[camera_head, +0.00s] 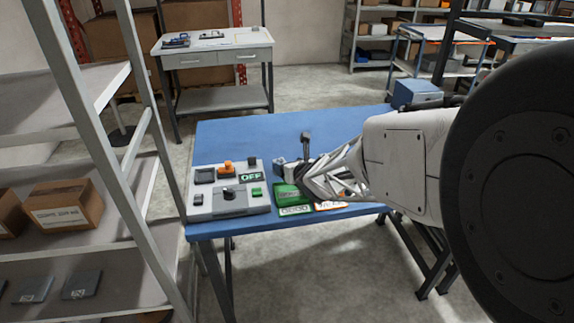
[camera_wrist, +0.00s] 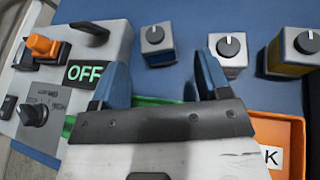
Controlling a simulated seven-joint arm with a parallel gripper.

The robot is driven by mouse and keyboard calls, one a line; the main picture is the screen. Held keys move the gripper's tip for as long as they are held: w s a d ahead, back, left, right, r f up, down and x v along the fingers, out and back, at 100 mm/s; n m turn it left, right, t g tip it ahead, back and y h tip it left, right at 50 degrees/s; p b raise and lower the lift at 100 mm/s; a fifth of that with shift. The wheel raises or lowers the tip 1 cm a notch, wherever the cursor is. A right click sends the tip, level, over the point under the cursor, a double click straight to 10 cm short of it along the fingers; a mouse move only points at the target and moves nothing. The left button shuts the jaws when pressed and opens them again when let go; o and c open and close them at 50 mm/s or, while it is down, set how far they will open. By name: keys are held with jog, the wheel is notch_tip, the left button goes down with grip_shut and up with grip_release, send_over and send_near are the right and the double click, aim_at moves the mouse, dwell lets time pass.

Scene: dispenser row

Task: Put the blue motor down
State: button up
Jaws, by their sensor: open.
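Three small grey boxes with dark round knobs stand on the blue table in the wrist view: a left one (camera_wrist: 156,44), a middle one (camera_wrist: 229,52) and a right one (camera_wrist: 292,50). I cannot tell for sure which is the blue motor. My gripper (camera_wrist: 163,80) is open, its two blue-grey fingers apart, with nothing visible between them. It hangs over a green tray (camera_wrist: 148,101), mostly hidden behind it. The green tray also shows in the head view (camera_head: 287,194), partly under my gripper. An orange tray (camera_wrist: 285,128) lies to the right.
A grey control panel (camera_head: 228,205) with an orange switch and an OFF display stands at the table's left. The blue table (camera_head: 255,130) is clear behind it. A blue box (camera_head: 417,94) is at the far right. A metal shelf (camera_head: 75,235) rises at the left.

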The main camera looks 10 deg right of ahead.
jog(key=shift+s+r, duration=0.1)
jog(key=shift+s, duration=0.1)
jog(key=shift+d, duration=0.1)
dwell(0.5)
jog(key=shift+s+d+r+m, duration=0.15)
jog(key=shift+s+r+m, duration=0.05)
jog(key=shift+r+m, duration=0.3)
jog(key=s+d+r+m+g+h, duration=0.2)
jog(key=s+r+m, duration=0.45)
jog(key=m, duration=0.25)
jog(key=s+d+r+m+g+h, duration=0.25)
jog(key=s+r+m, duration=0.4)
jog(key=m, duration=0.35)
jog(key=s+a+r+m+g, duration=0.1)
jog(key=s+r+m+g, duration=0.1)
jog(key=s+m, duration=0.7)
jog(key=s+a+r+m+g, duration=0.1)
jog(key=s+m+g, duration=0.3)
jog(key=s+m, duration=0.5)
jog(key=s+r+y, duration=0.1)
jog(key=s, duration=0.6)
jog(key=shift+a+r, duration=0.15)
jog(key=shift+a, duration=0.1)
jog(key=shift+o, duration=0.4)
jog(key=shift+s, duration=0.1)
